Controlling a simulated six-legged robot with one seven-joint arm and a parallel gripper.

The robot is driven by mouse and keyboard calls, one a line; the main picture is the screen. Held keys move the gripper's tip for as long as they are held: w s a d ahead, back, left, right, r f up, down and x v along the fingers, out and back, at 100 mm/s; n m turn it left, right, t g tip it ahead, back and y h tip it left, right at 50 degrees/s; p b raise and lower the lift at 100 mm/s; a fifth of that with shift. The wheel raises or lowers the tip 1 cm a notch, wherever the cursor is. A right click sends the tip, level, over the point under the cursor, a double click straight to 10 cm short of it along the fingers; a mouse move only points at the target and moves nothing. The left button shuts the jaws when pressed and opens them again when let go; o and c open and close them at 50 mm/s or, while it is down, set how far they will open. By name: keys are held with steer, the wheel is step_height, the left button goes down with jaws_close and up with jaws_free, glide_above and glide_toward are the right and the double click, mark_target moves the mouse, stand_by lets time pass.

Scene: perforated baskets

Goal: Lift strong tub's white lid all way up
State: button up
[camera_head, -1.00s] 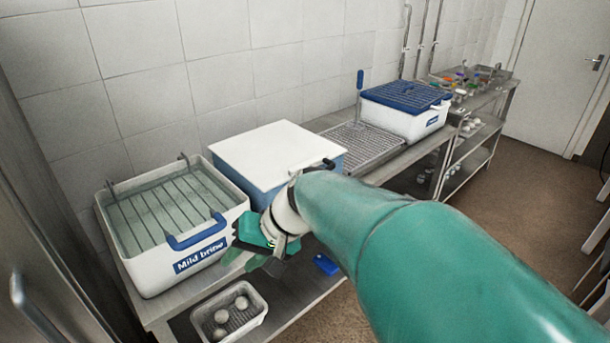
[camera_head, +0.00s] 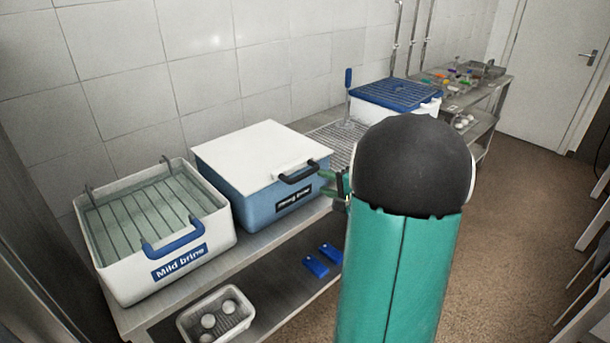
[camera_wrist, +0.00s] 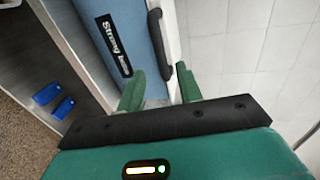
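The strong tub (camera_head: 262,203) is a blue box on the metal counter in the head view, with a dark label on its front. Its white lid (camera_head: 258,152) lies flat and closed on top, with a black handle (camera_head: 299,172) at the front edge. In the wrist view the tub's blue front (camera_wrist: 128,35) and the black handle (camera_wrist: 157,40) show sideways. My gripper (camera_wrist: 158,88) has its two green fingers apart with nothing between them. It stands just in front of the handle, not touching it. In the head view my arm hides most of the gripper (camera_head: 338,188).
A white "Mild brine" tub (camera_head: 150,235) with a blue handle stands left of the strong tub. A wire rack (camera_head: 335,138) and a white tub with a blue lid (camera_head: 393,93) stand to the right. Blue blocks (camera_head: 316,266) and a basket of white balls (camera_head: 217,312) are on the lower shelf.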

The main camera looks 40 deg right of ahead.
mark_target(307, 176)
steer(key=x, duration=0.9)
jaws_close()
